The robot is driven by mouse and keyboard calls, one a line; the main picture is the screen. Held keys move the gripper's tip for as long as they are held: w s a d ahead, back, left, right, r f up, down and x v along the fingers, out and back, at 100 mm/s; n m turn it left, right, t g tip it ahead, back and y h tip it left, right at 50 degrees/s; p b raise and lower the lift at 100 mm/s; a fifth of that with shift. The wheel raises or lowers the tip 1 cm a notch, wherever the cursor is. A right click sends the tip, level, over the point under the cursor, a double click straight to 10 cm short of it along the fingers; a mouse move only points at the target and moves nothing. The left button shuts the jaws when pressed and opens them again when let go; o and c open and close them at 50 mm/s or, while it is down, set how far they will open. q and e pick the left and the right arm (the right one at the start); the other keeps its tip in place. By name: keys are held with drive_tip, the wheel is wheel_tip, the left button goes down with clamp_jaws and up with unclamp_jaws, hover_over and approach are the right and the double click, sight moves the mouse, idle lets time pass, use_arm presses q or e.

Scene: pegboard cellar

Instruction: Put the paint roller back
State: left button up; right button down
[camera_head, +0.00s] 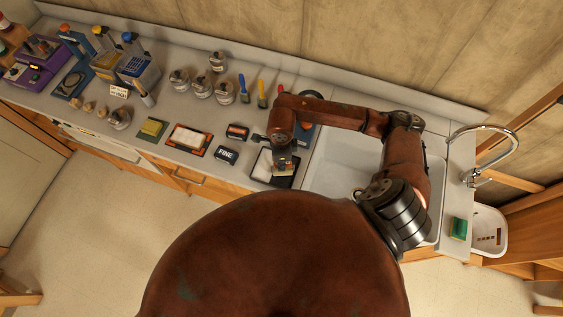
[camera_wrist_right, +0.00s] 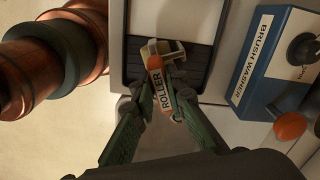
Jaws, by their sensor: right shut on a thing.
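The paint roller (camera_wrist_right: 162,88) has an orange-ended handle lettered ROLLER and a pale head. My right gripper (camera_wrist_right: 160,95) is shut on its handle in the right wrist view. The roller's head is over the ridged floor of a black tray (camera_wrist_right: 198,62); I cannot tell whether it touches. In the head view the tray (camera_head: 261,169) lies at the counter's front, left of the sink, with my right gripper (camera_head: 285,164) over its right part. My left gripper is in neither view.
A blue brush washer (camera_wrist_right: 255,88) stands right of the tray in the wrist view. The sink (camera_head: 335,168) is right of the tray in the head view. A black block lettered FINE (camera_head: 226,155) and a red-edged pad (camera_head: 189,138) lie left. Jars and brushes stand behind.

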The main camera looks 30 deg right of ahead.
drive_tip(key=shift+f, duration=0.5)
drive_tip(key=shift+f, duration=0.1)
drive_tip(key=shift+f, duration=0.1)
drive_tip(key=c, duration=1.9)
unclamp_jaws()
drive_tip(key=shift+c, duration=0.2)
drive_tip(key=shift+w+r, duration=0.1)
drive_tip(key=shift+r, duration=0.3)
wheel_tip(320, 180, up, 12)
drive_tip(key=b, duration=0.2)
drive_tip(key=shift+f, duration=0.15)
